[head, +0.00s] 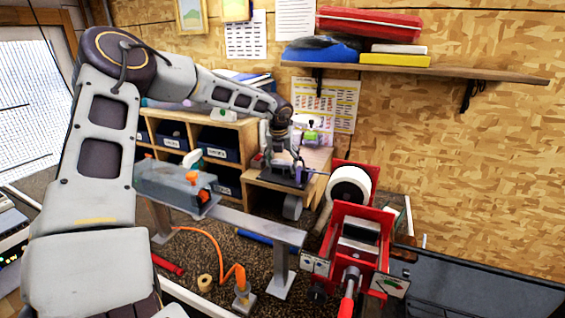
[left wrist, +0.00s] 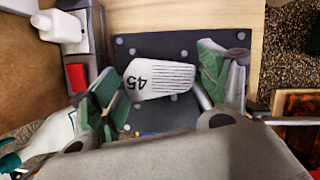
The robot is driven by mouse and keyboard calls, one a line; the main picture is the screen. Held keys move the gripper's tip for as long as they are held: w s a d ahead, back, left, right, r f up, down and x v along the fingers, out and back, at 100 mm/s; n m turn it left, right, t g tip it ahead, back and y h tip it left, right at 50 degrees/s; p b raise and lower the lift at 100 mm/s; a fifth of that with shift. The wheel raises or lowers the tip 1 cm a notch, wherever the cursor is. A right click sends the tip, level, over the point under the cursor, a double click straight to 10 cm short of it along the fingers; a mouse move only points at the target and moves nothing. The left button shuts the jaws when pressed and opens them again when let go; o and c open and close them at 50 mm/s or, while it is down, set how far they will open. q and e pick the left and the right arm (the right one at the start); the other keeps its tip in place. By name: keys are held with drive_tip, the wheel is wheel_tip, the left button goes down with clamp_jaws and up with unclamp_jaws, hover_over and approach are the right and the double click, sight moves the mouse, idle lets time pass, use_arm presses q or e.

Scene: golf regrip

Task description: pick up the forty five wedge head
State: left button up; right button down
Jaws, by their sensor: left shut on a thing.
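The forty five wedge head (left wrist: 160,80) shows in the left wrist view as a pale grooved clubface marked "45", over a dark board (left wrist: 175,45) with light round spots. My left gripper (left wrist: 165,88) has its green-padded fingers on either side of the head and is shut on it. In the head view my left gripper (head: 281,160) is over the dark board on the wooden cabinet top, and the wedge head is too small to make out there. My right gripper is not in view.
Wooden cubbies with dark labelled bins (head: 218,145) stand left of the board. A grey metal bench (head: 245,222) is in front, with an orange-handled tool on it. A red stand with a white roll (head: 348,186) is close on the right.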

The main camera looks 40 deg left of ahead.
sight(282, 163)
use_arm(q)
wheel_tip(282, 163, up, 8)
drive_tip(key=shift+f+b, duration=0.1)
drive_tip(key=shift+b, duration=0.55)
drive_tip(key=shift+r, duration=0.95)
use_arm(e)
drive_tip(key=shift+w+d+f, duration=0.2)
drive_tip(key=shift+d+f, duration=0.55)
